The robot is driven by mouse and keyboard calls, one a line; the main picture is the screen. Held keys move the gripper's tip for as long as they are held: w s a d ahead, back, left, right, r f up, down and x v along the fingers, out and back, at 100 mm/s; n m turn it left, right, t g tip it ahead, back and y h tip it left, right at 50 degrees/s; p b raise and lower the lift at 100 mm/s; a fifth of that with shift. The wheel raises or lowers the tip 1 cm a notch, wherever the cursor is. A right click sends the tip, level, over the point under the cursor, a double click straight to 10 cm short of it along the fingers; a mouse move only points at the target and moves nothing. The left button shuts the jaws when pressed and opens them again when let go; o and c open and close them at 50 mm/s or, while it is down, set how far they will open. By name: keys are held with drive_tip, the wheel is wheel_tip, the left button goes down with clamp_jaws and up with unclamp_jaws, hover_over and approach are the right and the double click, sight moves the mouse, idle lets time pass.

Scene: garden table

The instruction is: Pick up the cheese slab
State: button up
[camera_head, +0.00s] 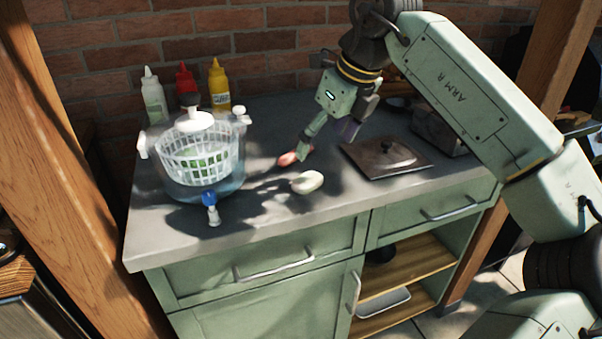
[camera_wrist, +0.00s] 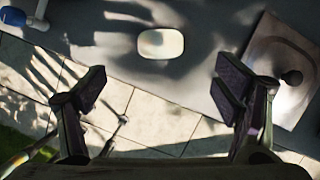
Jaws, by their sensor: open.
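The cheese slab (camera_head: 307,181) looks to be the pale, rounded block lying flat on the grey counter near its front edge. In the wrist view the pale slab (camera_wrist: 160,44) lies centred, above and beyond the gap between my fingers. My gripper (camera_head: 327,143) is open and empty above the counter, behind the slab in the head view. In the wrist view my gripper (camera_wrist: 163,95) shows both dark finger pads wide apart, with nothing between them. The slab is apart from both fingers.
A reddish item (camera_head: 288,159) lies behind the slab, close to one finger in the picture. A clear dispenser with a white basket (camera_head: 200,158) and a blue tap (camera_head: 209,198) stands left. A square dark lid (camera_head: 385,160) lies right. Several bottles (camera_head: 218,85) stand at the back.

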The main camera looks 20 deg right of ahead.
hover_over(309, 180)
drive_tip(key=s, duration=0.2)
drive_tip(key=f, duration=0.4)
drive_tip(key=shift+s+d+f+p, duration=0.1)
drive_tip(key=shift+d+f+p, duration=0.2)
drive_tip(key=shift+p, duration=0.05)
drive_tip(key=shift+d+p+x, duration=0.2)
drive_tip(key=shift+p+x, duration=0.7)
drive_tip(key=shift+x, duration=1.8)
drive_tip(key=c, duration=1.2)
